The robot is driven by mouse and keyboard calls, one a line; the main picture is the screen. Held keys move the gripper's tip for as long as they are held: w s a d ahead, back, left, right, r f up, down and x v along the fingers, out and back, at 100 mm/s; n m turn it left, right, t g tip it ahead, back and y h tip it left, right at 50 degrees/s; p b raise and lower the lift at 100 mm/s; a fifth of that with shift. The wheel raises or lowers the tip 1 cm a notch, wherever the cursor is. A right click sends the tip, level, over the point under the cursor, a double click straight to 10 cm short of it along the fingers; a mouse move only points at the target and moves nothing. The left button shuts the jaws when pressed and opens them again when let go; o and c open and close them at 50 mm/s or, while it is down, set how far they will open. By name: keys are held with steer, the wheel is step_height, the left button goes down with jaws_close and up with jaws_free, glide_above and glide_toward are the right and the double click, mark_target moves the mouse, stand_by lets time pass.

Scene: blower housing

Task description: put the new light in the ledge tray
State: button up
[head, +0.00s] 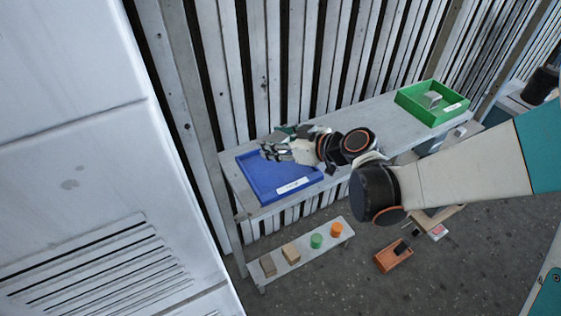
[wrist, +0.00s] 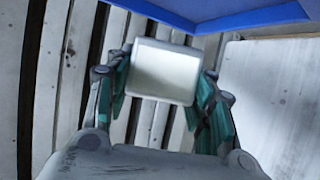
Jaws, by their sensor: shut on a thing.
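My gripper (head: 268,150) is over the back edge of the blue tray (head: 256,186) on the ledge. In the wrist view my gripper (wrist: 160,85) is shut on a pale, boxy thing with rounded corners (wrist: 162,72), which looks like the light. It is held between the teal finger pads. The blue tray also shows in the wrist view (wrist: 255,17), beyond the held thing and apart from it in the picture. In the head view the held thing is not clear behind the fingers. The visible floor of the blue tray is empty.
A green tray (head: 456,113) holding a grey block (head: 431,100) stands at the ledge's right end. The ledge (head: 372,128) between the trays is mostly bare. A slatted wall stands behind. A low shelf (head: 262,283) below holds several small pieces. An orange box (head: 393,256) lies on the floor.

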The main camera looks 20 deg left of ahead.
mark_target(277, 168)
steer(key=shift+f+b, duration=1.85)
steer(key=shift+f, duration=1.3)
steer(key=shift+f, duration=0.15)
steer(key=o, duration=1.2)
steer(key=shift+r, duration=0.2)
steer(key=p+v, duration=0.3)
steer(key=v, duration=0.9)
